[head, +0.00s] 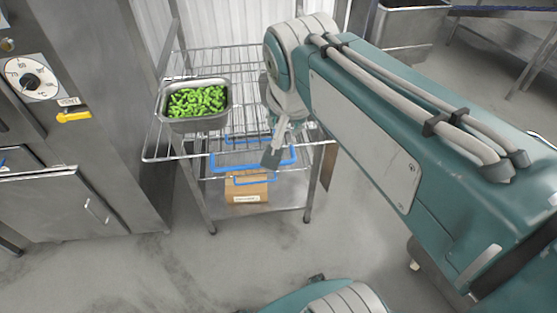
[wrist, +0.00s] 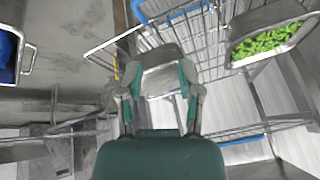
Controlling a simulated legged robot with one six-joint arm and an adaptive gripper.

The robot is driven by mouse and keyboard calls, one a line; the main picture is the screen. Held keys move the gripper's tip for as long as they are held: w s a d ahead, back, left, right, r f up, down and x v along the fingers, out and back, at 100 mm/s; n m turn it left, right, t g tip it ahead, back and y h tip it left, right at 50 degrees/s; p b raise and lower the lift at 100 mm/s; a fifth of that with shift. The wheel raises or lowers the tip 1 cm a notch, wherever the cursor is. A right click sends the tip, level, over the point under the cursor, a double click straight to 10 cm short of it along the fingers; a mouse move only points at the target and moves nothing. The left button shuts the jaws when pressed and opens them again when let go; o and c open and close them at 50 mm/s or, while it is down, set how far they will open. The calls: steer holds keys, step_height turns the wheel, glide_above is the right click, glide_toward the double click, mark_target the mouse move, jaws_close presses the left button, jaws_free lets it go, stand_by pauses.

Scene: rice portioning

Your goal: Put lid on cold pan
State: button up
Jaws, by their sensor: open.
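A steel pan (head: 197,126) full of green vegetables (head: 197,101) stands uncovered on the upper shelf of the wire rack (head: 160,150). The pan also shows at upper right in the wrist view (wrist: 238,62). Blue handle-like bars (head: 228,168) show at the rack's front, right of the pan; blue bars also show in the wrist view (wrist: 190,13). I cannot tell clearly whether they belong to a lid. My gripper (head: 271,158) is right of the pan, above the rack's front. Its fingers are apart and hold nothing in the wrist view (wrist: 158,80).
A cardboard box (head: 246,191) sits on the lower shelf. A steel oven-like unit (head: 75,150) with a dial and yellow handle stands at left. Steel counters (head: 408,30) are at the back right. The floor in front of the rack is mostly clear.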

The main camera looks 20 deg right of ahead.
steer(key=s+a+f+n+y, duration=0.1)
steer(key=s+a+f+n, duration=0.2)
steer(key=s+f+n, duration=0.3)
steer(key=shift+s+n+t, duration=0.3)
steer(key=shift+s+n, duration=0.35)
steer(key=shift+n, duration=0.05)
stand_by(0.4)
